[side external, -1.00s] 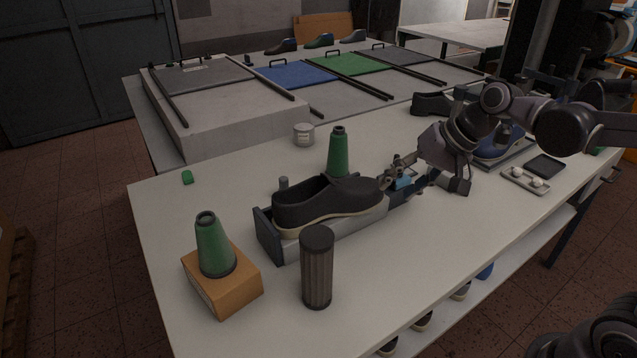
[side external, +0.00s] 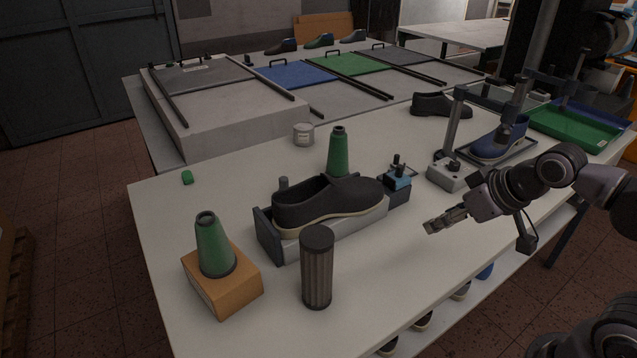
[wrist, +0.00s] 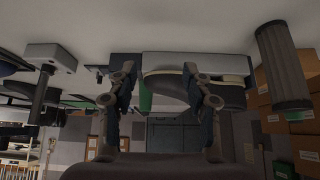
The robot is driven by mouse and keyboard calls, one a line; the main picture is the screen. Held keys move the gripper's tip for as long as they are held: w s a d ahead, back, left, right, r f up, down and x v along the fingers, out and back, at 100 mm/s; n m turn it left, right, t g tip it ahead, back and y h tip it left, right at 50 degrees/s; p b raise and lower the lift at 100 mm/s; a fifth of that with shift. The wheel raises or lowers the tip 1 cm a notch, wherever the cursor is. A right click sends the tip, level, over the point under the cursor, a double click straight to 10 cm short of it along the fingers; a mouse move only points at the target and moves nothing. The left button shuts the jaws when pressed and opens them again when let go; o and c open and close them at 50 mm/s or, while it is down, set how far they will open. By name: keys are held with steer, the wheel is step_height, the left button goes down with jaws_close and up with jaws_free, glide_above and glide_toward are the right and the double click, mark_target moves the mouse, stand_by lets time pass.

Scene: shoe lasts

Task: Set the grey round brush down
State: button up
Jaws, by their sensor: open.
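My gripper (side external: 432,226) is open and empty, above the table right of the black shoe. In the wrist view its two fingers (wrist: 160,78) are spread with nothing held between them. The black shoe (side external: 325,203) sits on a grey fixture (side external: 335,233).
A green cone (side external: 214,245) stands on an orange-brown block (side external: 222,284), another (side external: 338,150) behind the shoe. A blue-topped block (side external: 397,181) sits at the fixture's right end. A clamp stand (side external: 452,130) is near a blue shoe (side external: 498,143).

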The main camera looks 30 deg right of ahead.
steer(key=w+a+r+n, duration=0.1)
steer(key=w+a+r, duration=0.1)
steer(key=w+r, duration=0.4)
steer(key=n+g+y, duration=0.2)
steer(key=n+g, duration=0.1)
glide_above(284, 178)
steer(key=s+d, duration=0.1)
steer(key=s, duration=0.3)
step_height(284, 178, down, 6)
steer(key=shift+w+d+r, duration=0.15)
steer(key=shift+d+r, duration=0.05)
steer(key=x, duration=1)
steer(key=shift+w+f, duration=0.15)
steer(key=shift+f, duration=0.25)
steer(key=shift+d, duration=0.1)
jaws_close()
